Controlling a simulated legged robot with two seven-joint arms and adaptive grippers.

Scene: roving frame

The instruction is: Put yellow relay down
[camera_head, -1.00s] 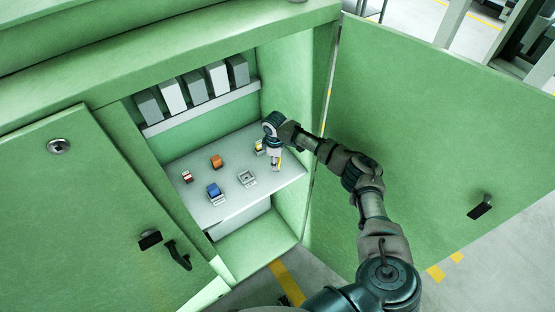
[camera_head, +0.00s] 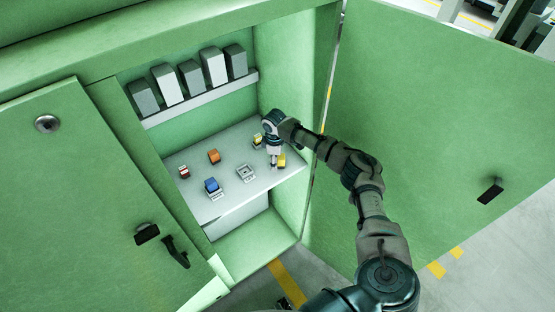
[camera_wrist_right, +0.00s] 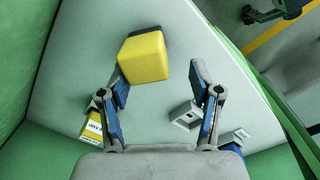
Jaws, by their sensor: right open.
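A yellow relay (camera_head: 282,160) stands on the grey shelf (camera_head: 226,204) inside the green cabinet, near its right front edge.
An orange relay (camera_head: 214,156), a blue relay (camera_head: 211,185), a red-and-white piece (camera_head: 184,171) and an empty grey socket (camera_head: 246,173) are on the shelf. Grey boxes (camera_head: 191,76) line the back rail. The open cabinet door (camera_head: 430,120) stands to the right of my arm.

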